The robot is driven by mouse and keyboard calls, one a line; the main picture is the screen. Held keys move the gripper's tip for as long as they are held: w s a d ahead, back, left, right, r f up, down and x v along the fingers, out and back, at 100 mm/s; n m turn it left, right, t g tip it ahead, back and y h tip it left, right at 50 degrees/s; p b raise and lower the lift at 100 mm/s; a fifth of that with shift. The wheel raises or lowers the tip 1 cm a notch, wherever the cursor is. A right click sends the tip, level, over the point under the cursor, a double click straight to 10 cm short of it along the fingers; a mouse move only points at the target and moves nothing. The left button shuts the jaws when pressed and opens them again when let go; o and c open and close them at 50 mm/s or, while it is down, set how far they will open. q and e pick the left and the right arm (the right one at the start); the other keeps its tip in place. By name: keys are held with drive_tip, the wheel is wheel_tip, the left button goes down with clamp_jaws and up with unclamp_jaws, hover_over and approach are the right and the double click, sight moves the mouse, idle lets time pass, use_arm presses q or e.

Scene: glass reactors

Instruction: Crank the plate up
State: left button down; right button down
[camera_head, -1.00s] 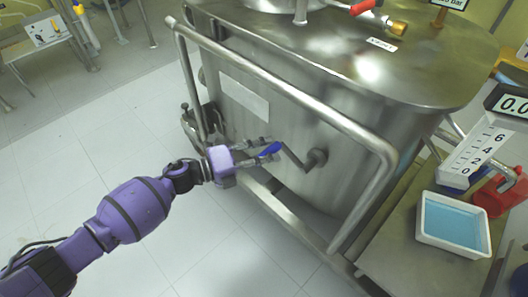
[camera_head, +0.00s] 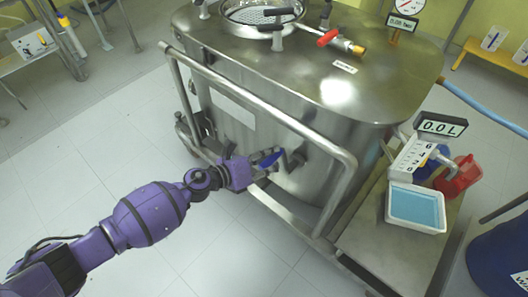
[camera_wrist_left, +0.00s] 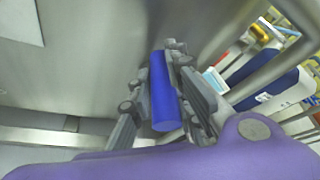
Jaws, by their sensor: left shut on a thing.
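A steel vessel (camera_head: 290,110) carries a crank on its front wall with a blue handle (camera_head: 268,159) and a grey hub (camera_head: 298,158). My left gripper (camera_head: 262,162) is shut on the blue handle, just in front of the wall. The left wrist view shows the blue handle (camera_wrist_left: 165,90) lying lengthwise between both fingers. A perforated disc (camera_head: 262,15), perhaps the plate, shows in the round opening on top of the vessel. Its height inside cannot be told. My right gripper is not in view.
A steel guard rail (camera_head: 250,98) runs across the vessel front, just above my left gripper. A white tray of blue liquid (camera_head: 416,207), a red container (camera_head: 458,176) and a 0.0 L display (camera_head: 442,126) stand at the right. Open floor lies at the left.

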use_arm(q)
drive_tip(key=s+d, duration=0.1)
drive_tip(key=s+d+p, duration=0.1)
drive_tip(key=shift+d+r, duration=0.15)
drive_tip(key=shift+d, duration=0.15)
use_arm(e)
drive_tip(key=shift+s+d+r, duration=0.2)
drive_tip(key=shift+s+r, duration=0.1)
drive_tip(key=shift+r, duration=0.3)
use_arm(q)
drive_tip(key=shift+s, duration=0.1)
drive_tip(key=c, duration=1.8)
unclamp_jaws()
drive_tip(key=shift+o, duration=0.4)
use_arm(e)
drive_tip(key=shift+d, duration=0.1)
use_arm(q)
drive_tip(key=shift+w+a, duration=0.1)
drive_tip(key=shift+w, duration=0.1)
